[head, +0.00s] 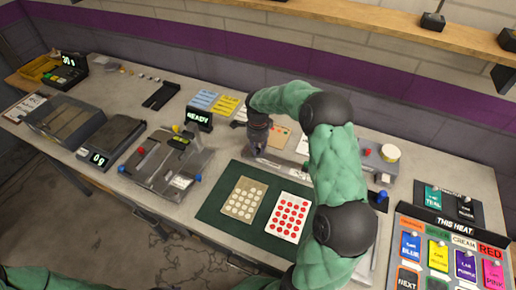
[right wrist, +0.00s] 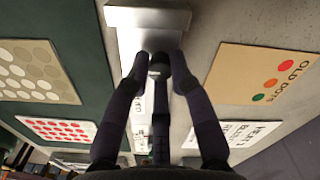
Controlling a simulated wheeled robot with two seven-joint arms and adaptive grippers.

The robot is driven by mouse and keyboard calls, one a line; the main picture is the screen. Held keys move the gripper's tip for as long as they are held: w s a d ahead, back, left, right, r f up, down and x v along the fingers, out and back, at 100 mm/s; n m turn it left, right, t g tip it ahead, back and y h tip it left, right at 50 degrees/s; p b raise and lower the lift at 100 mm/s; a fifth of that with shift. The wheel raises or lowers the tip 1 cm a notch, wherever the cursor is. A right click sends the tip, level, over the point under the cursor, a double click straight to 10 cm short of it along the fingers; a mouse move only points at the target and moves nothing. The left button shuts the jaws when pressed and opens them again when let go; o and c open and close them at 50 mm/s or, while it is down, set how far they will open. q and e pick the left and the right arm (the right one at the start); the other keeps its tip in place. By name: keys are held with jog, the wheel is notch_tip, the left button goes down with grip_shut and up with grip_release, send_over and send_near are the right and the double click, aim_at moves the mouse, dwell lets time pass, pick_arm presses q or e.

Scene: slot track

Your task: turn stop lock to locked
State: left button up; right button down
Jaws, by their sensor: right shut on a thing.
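My right gripper (head: 257,150) reaches down onto a grey metal track fixture (head: 290,168) behind the green mat. In the right wrist view its dark fingers (right wrist: 160,66) are closed around a small dark knob, which seems to be the stop lock (right wrist: 158,68). The knob stands in front of the fixture's pale metal block (right wrist: 150,18). The fingers hide most of the knob, and I cannot read which position it is in. My left gripper is out of view.
A green mat (head: 215,207) holds a tan card with pale dots (head: 244,199) and a white card with red dots (head: 289,216). A grey device (head: 165,165) stands left of the mat. A lane-card board (head: 450,235) lies at the right. A shelf (head: 380,18) runs above.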

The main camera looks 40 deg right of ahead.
aim_at(257, 150)
jog(key=shift+f, duration=0.1)
dwell(0.4)
jog(key=c, duration=1.1)
grip_release()
jog(key=shift+a, duration=0.1)
notch_tip(257, 150, up, 12)
